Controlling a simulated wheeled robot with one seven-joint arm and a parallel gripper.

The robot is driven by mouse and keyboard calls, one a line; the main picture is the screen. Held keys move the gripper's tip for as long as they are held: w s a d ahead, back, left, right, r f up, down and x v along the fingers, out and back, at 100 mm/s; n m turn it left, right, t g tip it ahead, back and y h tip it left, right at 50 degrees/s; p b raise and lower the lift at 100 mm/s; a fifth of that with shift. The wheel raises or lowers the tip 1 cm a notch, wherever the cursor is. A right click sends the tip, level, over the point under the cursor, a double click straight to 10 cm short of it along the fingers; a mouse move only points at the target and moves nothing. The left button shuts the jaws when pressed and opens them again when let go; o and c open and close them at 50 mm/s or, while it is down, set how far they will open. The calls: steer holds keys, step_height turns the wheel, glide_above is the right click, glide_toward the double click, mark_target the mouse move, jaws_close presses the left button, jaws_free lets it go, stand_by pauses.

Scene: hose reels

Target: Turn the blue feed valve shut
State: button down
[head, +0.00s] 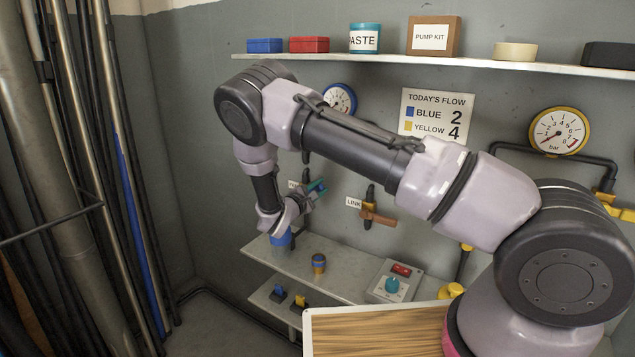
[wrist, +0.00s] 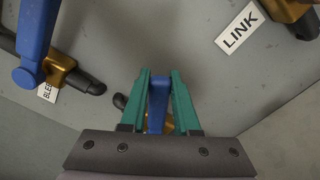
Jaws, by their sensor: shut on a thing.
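My gripper (head: 316,190) is at the wall, left of the LINK valve, with its teal fingers (wrist: 160,103) closed around a blue lever (wrist: 157,104). The lever lies lengthwise between the fingers, and brass and dark fittings show partly behind them. No label for this lever is readable. A second blue lever (wrist: 34,45) on a brass valve (wrist: 60,70) shows at the upper left of the wrist view, beside a partly hidden label starting "BLE" (wrist: 46,90). In the head view my wrist hides much of the held lever.
The LINK valve (head: 378,215) with a brown lever is to the right. A blue-rimmed gauge (head: 341,97) is partly behind my arm; a yellow-rimmed gauge (head: 558,131) is farther right.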

steer(key=m, duration=0.1)
steer(key=f, duration=0.1)
steer(key=d+f+m, duration=0.1)
steer(key=shift+s+f+m, duration=0.15)
steer(key=shift+s+m, duration=0.15)
steer(key=shift+s+d+f+m, duration=0.1)
steer(key=shift+s+f+m, duration=0.05)
steer(key=shift+f+m, duration=1.5)
steer(key=shift+r+m, duration=0.15)
steer(key=shift+m, duration=0.1)
steer(key=c, duration=0.6)
jaws_free()
steer(key=shift+c, duration=0.2)
steer(key=v, duration=1)
steer(key=shift+s+a, duration=0.25)
steer(key=shift+s, duration=0.05)
